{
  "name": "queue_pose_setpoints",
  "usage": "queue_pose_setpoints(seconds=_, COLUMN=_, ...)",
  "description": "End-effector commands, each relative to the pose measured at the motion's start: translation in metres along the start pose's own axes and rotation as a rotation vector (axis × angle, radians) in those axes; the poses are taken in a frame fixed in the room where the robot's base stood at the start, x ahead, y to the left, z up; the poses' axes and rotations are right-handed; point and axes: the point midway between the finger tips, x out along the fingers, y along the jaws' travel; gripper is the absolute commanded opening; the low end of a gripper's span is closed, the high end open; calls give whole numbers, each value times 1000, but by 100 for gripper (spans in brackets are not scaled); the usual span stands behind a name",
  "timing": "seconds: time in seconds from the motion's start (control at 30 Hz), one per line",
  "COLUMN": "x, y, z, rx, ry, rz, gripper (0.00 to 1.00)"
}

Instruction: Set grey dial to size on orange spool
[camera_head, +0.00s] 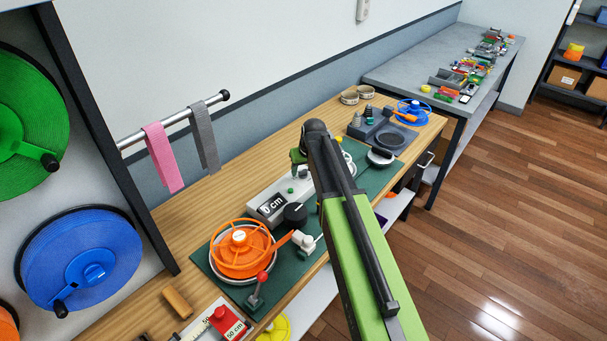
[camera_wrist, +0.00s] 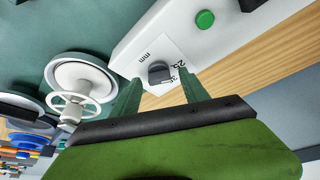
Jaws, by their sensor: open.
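The grey dial (camera_wrist: 160,73) is a small dark knob on a white panel, with a scale marked "mm" and "25" around it; other marks are too small to read. My gripper (camera_wrist: 160,84) has two green fingers, open, one on either side of the dial in the wrist view. I cannot tell whether they touch it. In the head view my arm hides most of the gripper and the dial. The orange spool (camera_head: 238,254) lies in a metal ring on the green mat. Its size label is too small to read.
A red-topped lever (camera_head: 262,277) is in front. A green button (camera_wrist: 205,20) is near the dial. A white spool (camera_wrist: 80,85) is left in the wrist view.

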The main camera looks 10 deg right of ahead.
Motion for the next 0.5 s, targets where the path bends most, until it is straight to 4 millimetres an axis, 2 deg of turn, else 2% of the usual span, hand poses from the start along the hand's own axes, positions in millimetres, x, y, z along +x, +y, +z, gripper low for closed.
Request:
queue_pose_setpoints(seconds=0.1, x=-1, y=0, z=0, rx=0, ry=0, rz=0, gripper=51)
queue_pose_setpoints(seconds=0.5, x=-1, y=0, z=0, rx=0, ry=0, rz=0, gripper=0)
